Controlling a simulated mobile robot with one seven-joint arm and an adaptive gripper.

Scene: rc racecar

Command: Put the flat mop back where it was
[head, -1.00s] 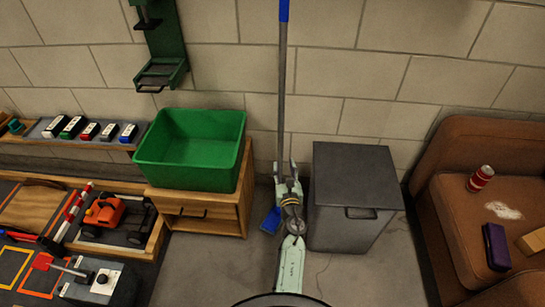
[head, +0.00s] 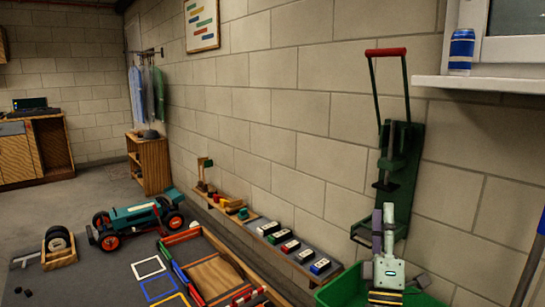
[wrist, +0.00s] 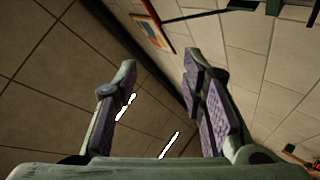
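The flat mop shows only as part of its grey pole (head: 526,272) with a blue end (head: 542,222), leaning by the wall at the right edge of the head view. Its head and lower part are outside the picture. My gripper (head: 383,216) is raised to the left of the pole, apart from it, above the green bin. In the wrist view, the two purple-padded fingers of my gripper (wrist: 158,95) are spread with nothing between them. The gripper is open and empty.
A green bin (head: 340,290) lies below my arm. A green wall press (head: 405,175) with a red handle stands close behind my gripper. A blue can (head: 461,52) is on the window sill (head: 500,88). A teal toy car (head: 135,215) is on the left floor.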

